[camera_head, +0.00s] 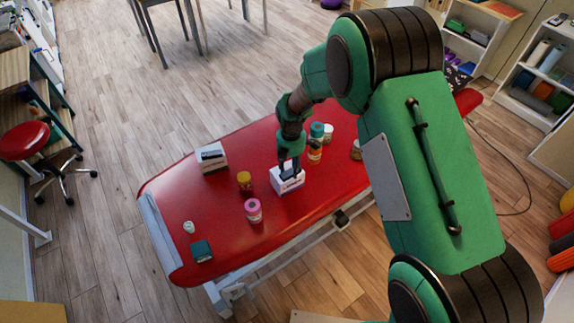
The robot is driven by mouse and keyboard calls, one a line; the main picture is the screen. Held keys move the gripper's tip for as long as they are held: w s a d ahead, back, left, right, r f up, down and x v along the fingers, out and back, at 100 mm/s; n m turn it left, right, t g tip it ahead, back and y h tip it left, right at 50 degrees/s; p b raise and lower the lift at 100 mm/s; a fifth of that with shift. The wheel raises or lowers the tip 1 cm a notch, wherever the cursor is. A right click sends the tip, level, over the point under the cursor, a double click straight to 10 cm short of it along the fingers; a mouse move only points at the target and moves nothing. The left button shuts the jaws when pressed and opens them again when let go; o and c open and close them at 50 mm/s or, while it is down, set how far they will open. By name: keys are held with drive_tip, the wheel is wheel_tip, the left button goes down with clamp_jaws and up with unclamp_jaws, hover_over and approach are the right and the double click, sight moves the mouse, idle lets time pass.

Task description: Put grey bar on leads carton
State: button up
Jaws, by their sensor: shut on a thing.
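My gripper (291,166) points down over the red treatment couch. It is shut on a small grey piece that looks like the grey bar (290,176), mostly hidden by the fingers. This piece is at the top of a white carton (288,186) with dark print on its front. I cannot tell whether the bar rests on the carton or is just above it. Another white carton (211,158) with a dark front stands further left on the couch. The print on both cartons is too small to read, so I cannot tell which is the leads carton.
On the red couch (180,195), a teal-capped orange bottle (316,150) and a white bottle (328,133) stand close right of my gripper. A yellow-lidded jar (245,183), pink-lidded jar (253,211), small white bottle (189,227) and teal box (202,251) stand left.

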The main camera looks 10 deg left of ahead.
drive_tip(key=shift+w+a+f, duration=0.1)
drive_tip(key=shift+w+a, duration=0.25)
drive_tip(key=shift+w, duration=0.4)
drive_tip(key=shift+w+a+f, duration=0.1)
drive_tip(key=shift+w+a, duration=0.3)
drive_tip(key=shift+w, duration=0.4)
drive_tip(key=shift+w+a, duration=0.35)
drive_tip(key=shift+w, duration=0.4)
drive_tip(key=shift+f+b, duration=0.5)
drive_tip(key=shift+f, duration=1.3)
drive_tip(key=shift+f, duration=0.1)
drive_tip(key=o, duration=1.1)
drive_tip(key=shift+o, duration=0.2)
wheel_tip(320, 180, up, 12)
drive_tip(key=p, duration=0.1)
drive_tip(key=shift+p, duration=0.35)
